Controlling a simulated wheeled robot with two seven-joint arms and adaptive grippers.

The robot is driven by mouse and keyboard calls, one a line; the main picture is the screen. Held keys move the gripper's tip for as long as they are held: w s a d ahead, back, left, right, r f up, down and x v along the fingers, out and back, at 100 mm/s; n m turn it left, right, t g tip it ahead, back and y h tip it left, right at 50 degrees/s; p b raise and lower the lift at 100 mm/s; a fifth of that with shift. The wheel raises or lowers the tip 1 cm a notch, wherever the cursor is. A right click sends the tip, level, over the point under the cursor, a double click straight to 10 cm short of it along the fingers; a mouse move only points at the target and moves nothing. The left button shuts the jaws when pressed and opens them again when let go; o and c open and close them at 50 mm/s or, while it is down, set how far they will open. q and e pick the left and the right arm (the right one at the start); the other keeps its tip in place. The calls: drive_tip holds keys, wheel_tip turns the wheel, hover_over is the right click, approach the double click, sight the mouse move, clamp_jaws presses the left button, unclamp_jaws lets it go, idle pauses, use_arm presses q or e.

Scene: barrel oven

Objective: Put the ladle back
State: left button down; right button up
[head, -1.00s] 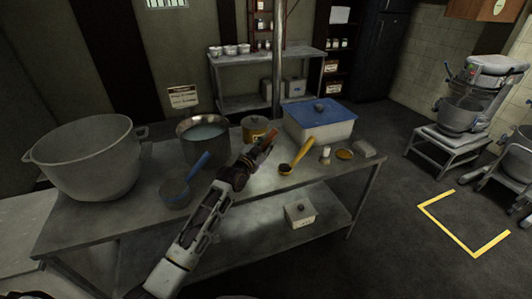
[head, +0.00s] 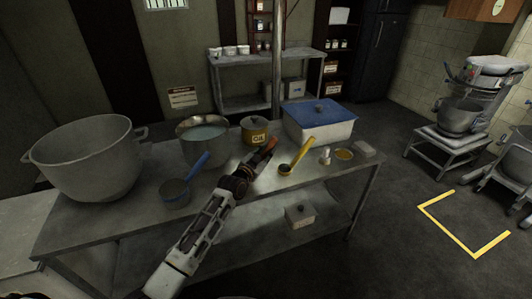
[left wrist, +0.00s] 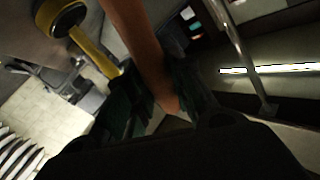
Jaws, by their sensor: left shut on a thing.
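My left gripper (head: 254,161) is over the front middle of the steel table, shut on an orange-brown handle (head: 270,144). In the left wrist view the handle (left wrist: 137,38) runs from the top edge down between the dark fingers (left wrist: 160,105). Its far end is out of view, so I cannot tell whether it has a ladle bowl. A yellow-handled ladle (head: 298,153) lies on the table just right of the gripper; it also shows in the left wrist view (left wrist: 95,50). My right gripper is not in view.
On the steel table (head: 130,217) stand a big pot (head: 90,165), a pot of pale liquid (head: 203,150), a yellow-labelled tin (head: 256,138) and a blue-lidded box (head: 325,128). Small jars (head: 326,157) stand right.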

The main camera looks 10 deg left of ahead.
use_arm(q)
drive_tip(key=c, duration=1.2)
unclamp_jaws()
drive_tip(key=shift+f, duration=0.1)
drive_tip(key=shift+c, duration=0.2)
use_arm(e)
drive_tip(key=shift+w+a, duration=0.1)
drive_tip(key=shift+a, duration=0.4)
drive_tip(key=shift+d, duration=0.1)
